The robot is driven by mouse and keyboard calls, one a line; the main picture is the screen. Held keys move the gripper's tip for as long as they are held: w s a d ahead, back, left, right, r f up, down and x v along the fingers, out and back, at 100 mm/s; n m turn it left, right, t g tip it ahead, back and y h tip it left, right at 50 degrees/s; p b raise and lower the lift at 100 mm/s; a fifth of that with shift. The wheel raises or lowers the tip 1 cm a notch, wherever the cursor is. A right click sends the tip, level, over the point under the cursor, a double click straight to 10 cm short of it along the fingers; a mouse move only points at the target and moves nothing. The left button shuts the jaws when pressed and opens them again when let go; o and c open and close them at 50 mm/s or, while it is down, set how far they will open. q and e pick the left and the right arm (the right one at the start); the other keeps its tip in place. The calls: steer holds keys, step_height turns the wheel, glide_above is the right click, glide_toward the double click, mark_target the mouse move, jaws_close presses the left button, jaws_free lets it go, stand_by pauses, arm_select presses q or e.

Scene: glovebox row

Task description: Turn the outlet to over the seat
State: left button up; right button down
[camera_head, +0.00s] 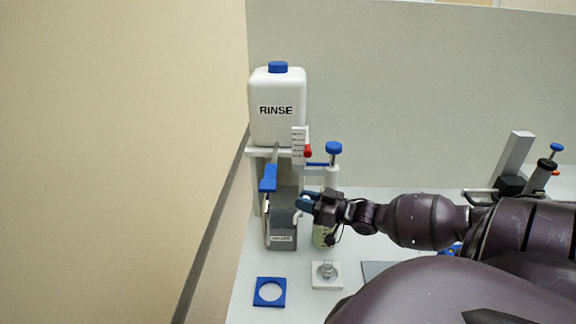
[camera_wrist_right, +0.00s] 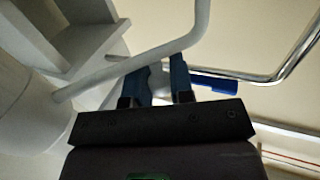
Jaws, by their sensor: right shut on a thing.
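The outlet is a thin light grey bent tube; its tip (camera_head: 297,216) hangs just left of my right gripper (camera_head: 305,203), above the grey box. In the right wrist view the tube (camera_wrist_right: 140,64) crosses in front of my blue fingertips (camera_wrist_right: 162,82). My right gripper is shut on the outlet; the exact contact is partly hidden. A white square block (camera_head: 327,284) holding a small clear glass piece stands on the bench below and right of the tip. A blue square plate with a round hole (camera_head: 262,298) lies left of it. I cannot tell which is the seat. My left gripper is out of view.
A white RINSE bottle (camera_head: 276,95) with blue cap stands on a raised shelf. A blue lever (camera_head: 269,178) hangs below it, left of my gripper. A grey labelled box (camera_head: 282,236) is beneath. A blue-topped white pump (camera_head: 333,150) stands behind my wrist. The front-left bench is fairly clear.

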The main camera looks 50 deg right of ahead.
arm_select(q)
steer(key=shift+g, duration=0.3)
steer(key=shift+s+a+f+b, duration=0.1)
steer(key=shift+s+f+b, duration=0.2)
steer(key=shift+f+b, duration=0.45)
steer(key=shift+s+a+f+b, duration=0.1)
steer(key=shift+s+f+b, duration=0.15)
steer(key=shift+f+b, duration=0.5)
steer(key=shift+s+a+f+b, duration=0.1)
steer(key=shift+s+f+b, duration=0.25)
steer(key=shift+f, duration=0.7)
arm_select(e)
steer(key=s+d+n+g+y, duration=0.2)
steer(key=s+n+g+y, duration=0.5)
steer(key=n+g+y, duration=0.1)
steer(key=shift+s+n+g+y, duration=0.15)
steer(key=shift+n+g+y, duration=0.3)
steer(key=shift+y, duration=0.85)
steer(key=shift+d, duration=0.1)
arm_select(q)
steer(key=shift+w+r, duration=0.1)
arm_select(e)
steer(key=c, duration=1)
jaws_free()
steer(key=shift+d, duration=0.1)
